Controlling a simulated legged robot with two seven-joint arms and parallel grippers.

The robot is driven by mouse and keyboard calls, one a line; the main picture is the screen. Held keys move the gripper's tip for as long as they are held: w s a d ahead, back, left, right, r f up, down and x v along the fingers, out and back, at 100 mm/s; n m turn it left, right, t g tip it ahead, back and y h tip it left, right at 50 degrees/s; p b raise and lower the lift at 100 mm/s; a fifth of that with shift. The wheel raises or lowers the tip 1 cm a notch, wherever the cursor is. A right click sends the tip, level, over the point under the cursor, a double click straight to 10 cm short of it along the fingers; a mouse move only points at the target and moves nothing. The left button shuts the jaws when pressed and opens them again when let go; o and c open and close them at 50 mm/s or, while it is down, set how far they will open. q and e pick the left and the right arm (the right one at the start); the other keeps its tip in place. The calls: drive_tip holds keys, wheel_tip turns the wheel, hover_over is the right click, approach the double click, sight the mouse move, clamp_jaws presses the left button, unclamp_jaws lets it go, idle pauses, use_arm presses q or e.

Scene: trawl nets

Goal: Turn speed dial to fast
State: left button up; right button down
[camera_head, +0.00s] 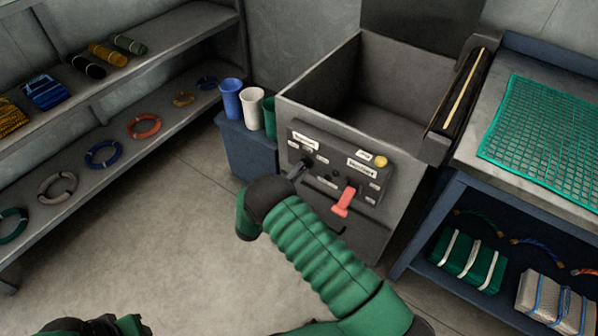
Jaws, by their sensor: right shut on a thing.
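The grey machine has a dark control panel (338,166) on its front with white labels too small to read surely. The dial (307,161) is a small black knob at the panel's left side, under a white label. My right gripper (302,167) is at this knob and shut on it; the fingers partly cover it. Its pointer and setting cannot be made out. My right arm's green sleeve crosses the lower middle. A piece of my left arm shows at the bottom left edge; its gripper is out of view.
A red lever (344,201) sits right of the dial, and a yellow button (380,161) is at the panel's upper right. A blue bin (246,152) with coloured cups stands left of the machine. A bench with green net (545,140) is at right, shelves (125,75) at left.

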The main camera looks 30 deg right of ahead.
drive_tip(key=shift+a+f+m, duration=0.15)
drive_tip(key=shift+f+m, duration=0.1)
drive_tip(key=shift+m, duration=0.25)
drive_tip(key=c, duration=1.5)
unclamp_jaws()
drive_tip(key=shift+o, duration=0.3)
drive_tip(key=shift+r, duration=0.1)
drive_tip(key=p+v, duration=0.3)
drive_tip(key=v, duration=1.3)
drive_tip(key=shift+s+a, duration=0.15)
drive_tip(key=shift+a, duration=0.2)
